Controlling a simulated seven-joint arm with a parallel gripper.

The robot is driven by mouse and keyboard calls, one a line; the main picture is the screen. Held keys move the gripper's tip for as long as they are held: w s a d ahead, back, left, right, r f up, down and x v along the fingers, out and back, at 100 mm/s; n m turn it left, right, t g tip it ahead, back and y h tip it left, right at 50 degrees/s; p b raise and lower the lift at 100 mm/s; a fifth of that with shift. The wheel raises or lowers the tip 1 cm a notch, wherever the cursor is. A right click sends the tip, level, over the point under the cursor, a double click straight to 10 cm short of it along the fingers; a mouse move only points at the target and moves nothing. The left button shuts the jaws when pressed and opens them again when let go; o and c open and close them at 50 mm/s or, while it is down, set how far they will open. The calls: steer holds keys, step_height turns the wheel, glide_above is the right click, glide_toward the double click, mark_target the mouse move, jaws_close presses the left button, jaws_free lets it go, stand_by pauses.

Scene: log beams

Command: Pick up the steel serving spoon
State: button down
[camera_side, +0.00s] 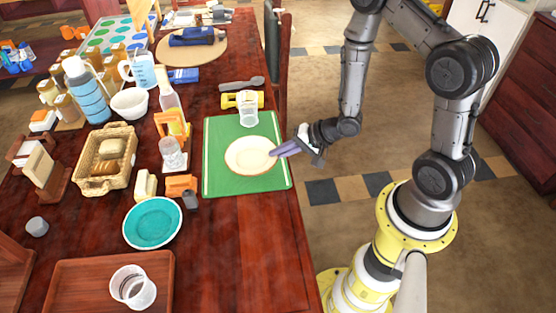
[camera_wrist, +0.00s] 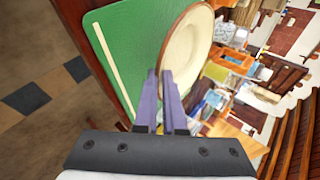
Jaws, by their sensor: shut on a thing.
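The steel serving spoon (camera_side: 242,84) looks like a grey spoon lying on the table beyond the green placemat, near the table's right edge. I do not make it out in the wrist view. My gripper (camera_side: 275,153) is low over the right side of the placemat, well nearer than the spoon. Its purple fingers are shut on the rim of a cream plate (camera_side: 250,155). In the wrist view the fingers (camera_wrist: 163,77) meet the near edge of the plate (camera_wrist: 186,48). The exact grip is partly hidden by the fingers.
The green placemat (camera_side: 223,181) lies under the plate. A clear cup (camera_side: 248,110) and a yellow object (camera_side: 236,100) stand between the plate and spoon. A bread basket (camera_side: 106,158), a teal plate (camera_side: 152,222) and bottles crowd the left. Floor is open right of the table.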

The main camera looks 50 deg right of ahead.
mark_target(278, 169)
steer(key=shift+w+f, duration=0.15)
steer(key=shift+f, duration=0.8)
steer(key=shift+w+f, duration=0.1)
steer(key=shift+f, duration=0.8)
steer(key=c, duration=1.3)
jaws_free()
